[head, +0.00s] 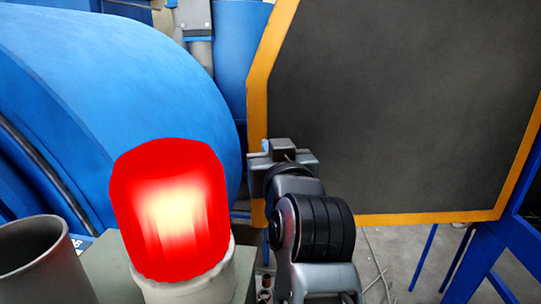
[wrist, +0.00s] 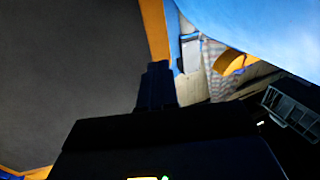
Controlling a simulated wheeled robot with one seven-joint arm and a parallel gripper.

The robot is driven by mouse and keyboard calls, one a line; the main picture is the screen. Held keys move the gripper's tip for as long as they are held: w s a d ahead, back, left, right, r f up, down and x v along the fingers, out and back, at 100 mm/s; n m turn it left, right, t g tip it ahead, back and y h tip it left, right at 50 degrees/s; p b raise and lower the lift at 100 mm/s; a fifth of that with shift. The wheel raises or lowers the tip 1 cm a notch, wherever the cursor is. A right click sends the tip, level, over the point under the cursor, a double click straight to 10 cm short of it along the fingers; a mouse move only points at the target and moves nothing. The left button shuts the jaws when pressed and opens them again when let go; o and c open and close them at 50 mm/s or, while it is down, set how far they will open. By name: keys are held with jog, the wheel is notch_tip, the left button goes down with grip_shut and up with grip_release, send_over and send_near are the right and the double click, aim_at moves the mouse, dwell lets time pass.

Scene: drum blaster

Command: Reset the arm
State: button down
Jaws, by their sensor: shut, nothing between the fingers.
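My arm rises from the bottom of the head view, right of centre, and reaches forward. My gripper (head: 283,148) is at its far end, in front of the lower left part of a dark panel with a yellow edge. In the wrist view my gripper (wrist: 157,72) shows as a dark shape at the middle, with its fingers together. Nothing shows between the fingers. The gripper appears apart from the panel, but the distance is hard to judge.
A lit red beacon (head: 172,210) stands close on the left, beside a grey pipe (head: 35,255). A big blue drum (head: 120,75) fills the upper left. The dark panel (head: 405,105) fills the right. Grey floor (head: 400,255) shows below it, with blue legs (head: 460,262) at right.

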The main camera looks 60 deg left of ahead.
jog(key=shift+v, duration=0.75)
jog(key=shift+s, duration=0.2)
jog(key=w+d+f+m+t+h, duration=0.2)
jog(key=d+f+m+t, duration=0.1)
jog(key=d+f, duration=0.8)
jog(key=w+d+f+m+t+h, duration=0.25)
jog(key=d+f, duration=0.55)
jog(key=d, duration=0.5)
jog(key=s+d+f+m+t+h, duration=0.1)
jog(key=s+d+f+h, duration=0.15)
jog(key=d, duration=0.35)
jog(key=s+d+f+m+t+h, duration=0.1)
jog(key=d+f+m, duration=0.15)
jog(key=d, duration=0.35)
jog(key=s+d+f+m+t+h, duration=0.1)
jog(key=s+d+h, duration=0.1)
jog(key=s+d, duration=0.5)
jog(key=s+d+f+m+h, duration=0.1)
jog(key=s+d+f+h, duration=0.1)
jog(key=s+d, duration=0.5)
jog(key=s+d+r+m+h, duration=0.2)
jog(key=s+d+r+h, duration=0.2)
jog(key=s+d, duration=0.7)
notch_tip(320, 180, up, 3)
jog(key=shift+s+f+m+h+p, duration=0.1)
jog(key=shift+s+m+h+p, duration=0.35)
jog(key=shift+s, duration=0.3)
jog(key=c, duration=1.8)
grip_release()
jog(key=shift+c, duration=0.2)
